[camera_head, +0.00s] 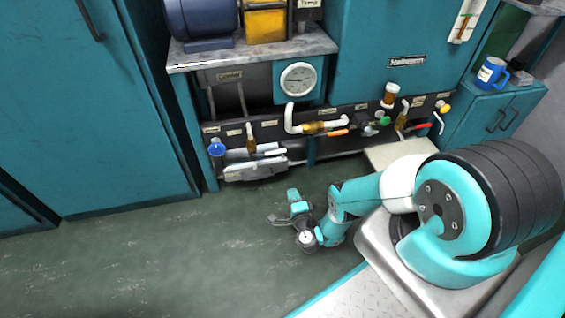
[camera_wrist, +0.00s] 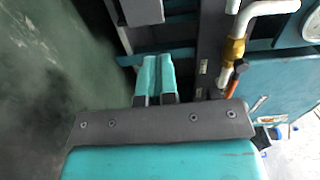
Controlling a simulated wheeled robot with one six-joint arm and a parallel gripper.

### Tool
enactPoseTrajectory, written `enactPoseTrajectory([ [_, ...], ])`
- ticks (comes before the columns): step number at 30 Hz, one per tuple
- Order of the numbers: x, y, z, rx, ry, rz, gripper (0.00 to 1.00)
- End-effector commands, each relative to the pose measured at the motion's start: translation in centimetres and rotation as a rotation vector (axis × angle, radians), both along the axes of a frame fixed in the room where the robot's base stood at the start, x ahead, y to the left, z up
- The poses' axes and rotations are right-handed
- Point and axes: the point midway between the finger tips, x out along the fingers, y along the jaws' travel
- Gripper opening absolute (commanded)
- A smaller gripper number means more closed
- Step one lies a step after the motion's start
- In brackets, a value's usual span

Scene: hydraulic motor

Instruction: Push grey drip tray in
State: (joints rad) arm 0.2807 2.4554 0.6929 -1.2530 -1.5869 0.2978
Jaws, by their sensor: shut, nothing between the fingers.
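The grey drip tray (camera_head: 254,171) sits low under the left part of the bench in the head view, with its front sticking out a little above the floor. A grey box-like end at the top of the wrist view (camera_wrist: 141,12) looks like part of this tray, but I cannot be sure. My gripper (camera_head: 293,194) is low over the floor, to the right of the tray and nearer the camera. In the wrist view my gripper (camera_wrist: 158,62) has its two teal fingers together with nothing between them. They point towards the grey end, with a visible gap.
A blue-handled valve (camera_head: 217,148) is left of the tray. A white pipe with a brass fitting (camera_head: 314,127) and an orange handle (camera_head: 337,133) are above and right. A teal cabinet (camera_head: 90,110) stands at left. The green floor (camera_head: 180,260) is clear.

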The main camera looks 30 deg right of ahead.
Motion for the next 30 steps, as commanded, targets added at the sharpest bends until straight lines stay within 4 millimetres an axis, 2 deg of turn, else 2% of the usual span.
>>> enactPoseTrajectory([
  [2, -0.2, -0.2, -0.2, 0.020, -0.010, -0.015, 0.00],
  [5, 0.6, -0.5, -0.4, 0.023, -0.013, -0.017, 0.00],
  [18, 7.6, -2.6, -0.9, 0.019, -0.010, -0.013, 0.00],
  [30, 11.5, -3.9, -0.8, 0.019, -0.009, -0.013, 0.00],
])
